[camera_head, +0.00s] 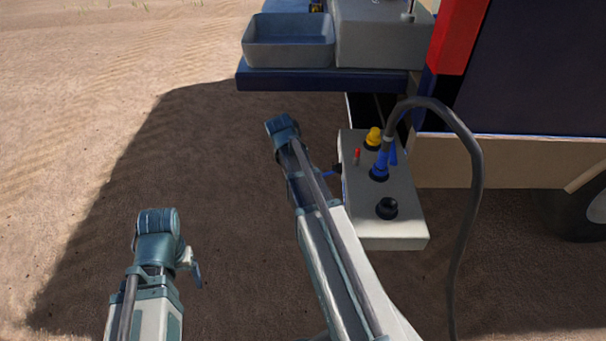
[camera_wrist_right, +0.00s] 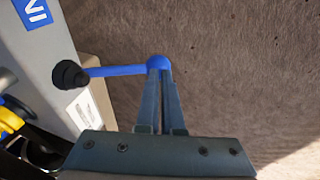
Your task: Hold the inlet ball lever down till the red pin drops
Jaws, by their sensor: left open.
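The grey inlet box (camera_head: 400,225) stands at the right centre of the head view. The red pin (camera_head: 357,156) sticks up from its top. The blue lever (camera_wrist_right: 115,71) runs from a black pivot on the box's side to a blue ball (camera_wrist_right: 158,62); a short bit of it shows in the head view (camera_head: 328,173). My right gripper (camera_wrist_right: 161,72) has its fingers close together, tips at the ball, which is wider than the gap between them. How hard they press cannot be told. My left gripper (camera_head: 196,272) is open and empty, well away from the box.
A yellow cap (camera_head: 374,136), a blue hose coupling (camera_head: 380,166) and a black port (camera_head: 387,208) sit on the box. A dark hose (camera_head: 478,170) arches down on the right. A blue ledge (camera_head: 320,80) with a grey basin (camera_head: 288,52) is behind. Sandy ground at left is clear.

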